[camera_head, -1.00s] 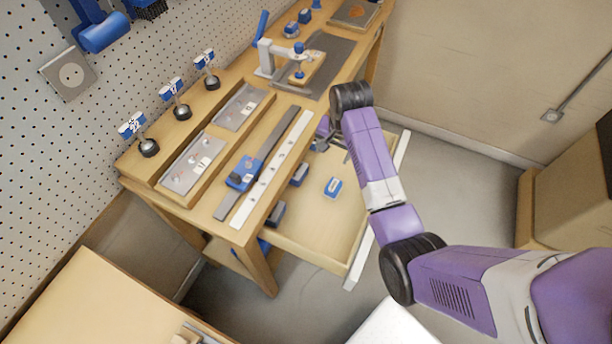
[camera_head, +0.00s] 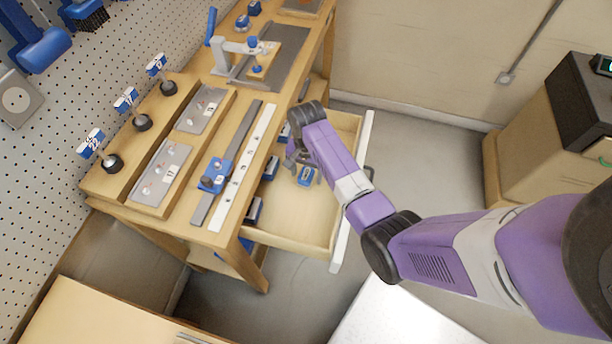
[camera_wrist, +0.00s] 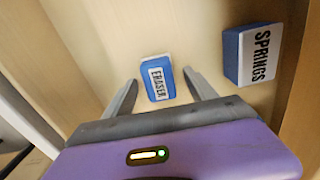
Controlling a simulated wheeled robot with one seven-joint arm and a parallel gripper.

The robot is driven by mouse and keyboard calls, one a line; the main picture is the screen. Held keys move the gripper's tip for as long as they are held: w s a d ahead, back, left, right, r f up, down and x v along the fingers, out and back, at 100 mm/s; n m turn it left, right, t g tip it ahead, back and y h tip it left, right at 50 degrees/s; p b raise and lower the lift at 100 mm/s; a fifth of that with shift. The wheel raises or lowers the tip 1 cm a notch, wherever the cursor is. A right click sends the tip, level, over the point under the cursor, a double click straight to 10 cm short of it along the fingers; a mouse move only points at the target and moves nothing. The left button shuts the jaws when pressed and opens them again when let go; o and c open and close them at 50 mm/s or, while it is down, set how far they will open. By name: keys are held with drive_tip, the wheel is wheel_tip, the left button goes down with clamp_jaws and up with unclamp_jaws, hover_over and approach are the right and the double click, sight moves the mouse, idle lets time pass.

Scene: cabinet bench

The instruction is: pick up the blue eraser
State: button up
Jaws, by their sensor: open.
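The blue eraser (camera_head: 306,176) lies in the open drawer (camera_head: 290,222), near the middle of its floor. In the wrist view the eraser (camera_wrist: 157,78) shows its white "ERASER" label and lies ahead of and between my fingertips. My gripper (camera_head: 304,168) is open and reaches down into the drawer from above. In the wrist view its two grey fingers (camera_wrist: 160,84) stand apart, one on each side of the eraser. I cannot tell whether either finger touches it or how high the tips are above the drawer floor.
A blue box labelled "SPRINGS" (camera_wrist: 252,54) lies right of the eraser in the wrist view, close to the right finger. More blue boxes sit along the drawer's bench side. The workbench (camera_head: 172,217) overhangs the drawer. The drawer's front part is clear.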

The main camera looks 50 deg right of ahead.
clamp_jaws()
drive_tip(key=shift+r, duration=0.1)
idle(0.3)
